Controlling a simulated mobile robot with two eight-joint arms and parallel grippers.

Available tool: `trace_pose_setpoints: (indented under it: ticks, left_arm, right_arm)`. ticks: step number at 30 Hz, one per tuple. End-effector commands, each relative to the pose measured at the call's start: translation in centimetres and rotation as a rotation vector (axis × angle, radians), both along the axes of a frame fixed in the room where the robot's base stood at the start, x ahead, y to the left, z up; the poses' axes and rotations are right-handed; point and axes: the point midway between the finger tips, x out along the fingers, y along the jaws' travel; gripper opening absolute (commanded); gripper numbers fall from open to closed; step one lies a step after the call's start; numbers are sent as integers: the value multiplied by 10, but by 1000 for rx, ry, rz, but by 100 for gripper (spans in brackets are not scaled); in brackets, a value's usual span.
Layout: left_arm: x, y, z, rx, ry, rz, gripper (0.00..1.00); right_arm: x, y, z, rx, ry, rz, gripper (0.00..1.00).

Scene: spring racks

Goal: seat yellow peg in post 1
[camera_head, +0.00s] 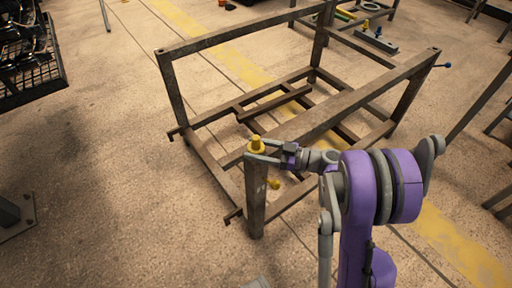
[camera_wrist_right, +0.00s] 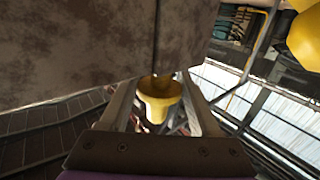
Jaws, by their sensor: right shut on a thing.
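The yellow peg (camera_head: 257,145) stands upright at the top of the rack's near post (camera_head: 256,205), which I take to be post 1. My right gripper (camera_head: 262,151) reaches in from the right and is shut on the peg. In the right wrist view the peg (camera_wrist_right: 160,98) shows between the two fingers (camera_wrist_right: 160,110), with the rusty post (camera_wrist_right: 90,45) close beside it. I cannot tell how deep the peg sits in the post's top, as the contact is hidden. My left gripper is not in view.
The rusty rack frame (camera_head: 345,100) spreads behind the post. A dark wire basket (camera_head: 30,80) is at left.

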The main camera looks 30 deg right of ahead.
Motion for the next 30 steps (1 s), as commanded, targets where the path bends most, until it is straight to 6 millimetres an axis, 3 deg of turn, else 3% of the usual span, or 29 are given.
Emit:
trace_pose_setpoints:
  ticks: [23,24,30]
  left_arm:
    - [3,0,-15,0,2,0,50]
    - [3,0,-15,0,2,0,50]
    - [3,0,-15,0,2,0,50]
  right_arm:
    - [0,0,-20,1,0,0,0]
    - [0,0,-20,1,0,0,67]
    - [0,0,-19,1,1,0,98]
